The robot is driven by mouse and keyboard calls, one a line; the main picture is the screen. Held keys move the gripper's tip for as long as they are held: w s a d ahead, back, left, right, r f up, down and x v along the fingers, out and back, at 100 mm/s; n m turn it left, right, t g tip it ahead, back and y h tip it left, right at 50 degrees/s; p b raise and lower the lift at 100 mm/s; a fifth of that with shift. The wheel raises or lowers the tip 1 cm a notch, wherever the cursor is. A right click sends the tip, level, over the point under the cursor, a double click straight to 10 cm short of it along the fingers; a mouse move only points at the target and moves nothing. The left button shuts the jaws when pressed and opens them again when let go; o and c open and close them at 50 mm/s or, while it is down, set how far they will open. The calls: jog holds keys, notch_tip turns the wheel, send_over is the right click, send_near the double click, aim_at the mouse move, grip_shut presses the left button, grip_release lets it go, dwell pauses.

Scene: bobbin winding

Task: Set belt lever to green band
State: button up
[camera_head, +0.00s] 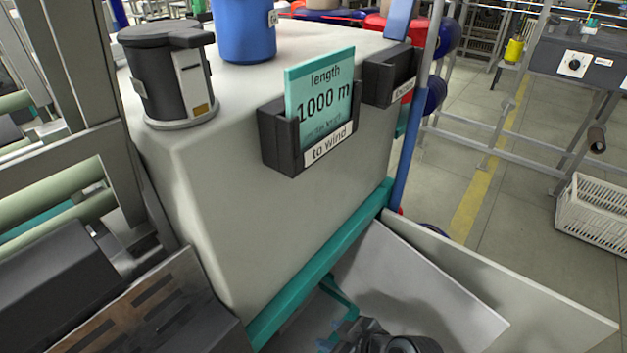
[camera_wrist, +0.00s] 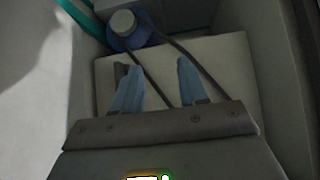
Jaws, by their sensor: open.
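My gripper (camera_wrist: 156,66) is open in the wrist view, with two blue fingers apart and nothing gripped between them. Beyond the fingertips is a blue round part (camera_wrist: 128,40) with a pale grey cap, near the top. Two dark, thin, belt-like strands run down from it and pass behind the fingers. I cannot pick out the belt lever or a green band for certain. In the head view my gripper (camera_head: 330,341) is partly cut off at the bottom edge, low in the recess beside the pale machine housing (camera_head: 240,215).
Pale panels (camera_head: 425,275) wall the recess on the right. A teal rail (camera_head: 320,265) edges the housing, with a teal bracket (camera_head: 340,297) below. A teal "length 1000 m" card (camera_head: 320,90) stands in a black holder. A black lidded pot (camera_head: 172,80) stands on top.

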jog(key=s+d+r+m+t+h+p, duration=0.25)
jog(key=s+d+r+p, duration=0.3)
jog(key=s, duration=0.35)
jog(key=s+d+r+m+t+h+p, duration=0.2)
jog(key=s+d+r+m+p, duration=0.15)
jog(key=s+d+r, duration=0.4)
jog(key=s+d+r+m+t+h+p, duration=0.1)
jog(key=s+r+p, duration=0.3)
jog(key=s+r, duration=0.4)
jog(key=s+d+r+m+t+h+p, duration=0.1)
jog(key=s+r+p, duration=0.4)
jog(key=r, duration=1.8)
jog(key=s+d+m+t, duration=0.1)
jog(key=s+d+t, duration=0.1)
jog(key=s, duration=0.1)
jog(key=shift+s+d+m, duration=0.15)
jog(key=shift+m, duration=0.25)
